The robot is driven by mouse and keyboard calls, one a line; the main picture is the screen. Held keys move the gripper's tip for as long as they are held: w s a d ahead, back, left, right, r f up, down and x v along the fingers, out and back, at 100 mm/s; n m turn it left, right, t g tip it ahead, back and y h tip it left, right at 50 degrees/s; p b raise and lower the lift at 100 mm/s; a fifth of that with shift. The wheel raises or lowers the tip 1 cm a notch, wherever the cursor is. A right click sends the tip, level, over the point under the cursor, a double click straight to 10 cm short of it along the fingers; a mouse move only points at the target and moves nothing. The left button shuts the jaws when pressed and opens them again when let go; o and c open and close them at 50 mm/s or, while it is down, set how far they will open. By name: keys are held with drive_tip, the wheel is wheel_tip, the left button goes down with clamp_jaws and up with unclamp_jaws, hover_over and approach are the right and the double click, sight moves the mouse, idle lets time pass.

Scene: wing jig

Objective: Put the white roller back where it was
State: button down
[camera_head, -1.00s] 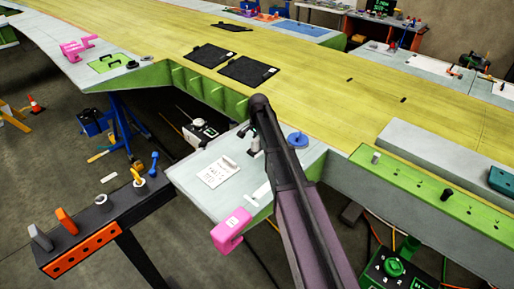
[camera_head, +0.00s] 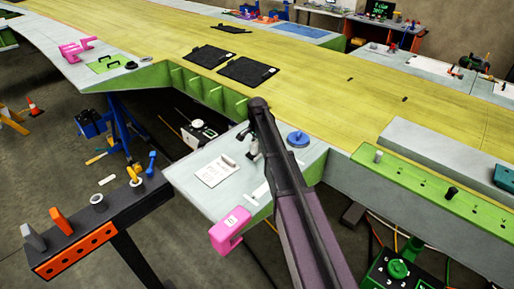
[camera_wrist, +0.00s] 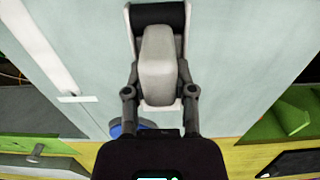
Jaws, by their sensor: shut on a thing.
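My gripper (camera_wrist: 160,88) is shut on a pale, rounded, elongated body that looks like the white roller (camera_wrist: 158,65). In the wrist view this body lies lengthwise between the fingers. Beyond it are a black cylinder (camera_wrist: 158,15) and a white frame; I cannot tell whether they are part of it. In the head view my gripper (camera_head: 255,146) is over the pale grey panel (camera_head: 205,203), partly hidden by my arm. The gap below the held thing cannot be judged.
A white paper (camera_head: 215,173), a small white cylinder (camera_head: 228,160), a blue disc (camera_head: 298,139) and a pink block (camera_head: 230,230) are around the gripper. A dark tool rail (camera_head: 120,212) with several tools stands at lower left. The yellow wing surface (camera_head: 330,90) is largely clear.

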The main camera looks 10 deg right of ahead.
drive_tip(key=shift+f, duration=0.1)
drive_tip(key=shift+c, duration=2.2)
unclamp_jaws()
drive_tip(key=shift+r, duration=0.2)
wheel_tip(320, 180, up, 12)
drive_tip(key=p, duration=1.2)
drive_tip(key=shift+s, duration=0.1)
drive_tip(key=s+n, duration=1)
drive_tip(key=s, duration=1.9)
drive_tip(key=shift+n, duration=0.4)
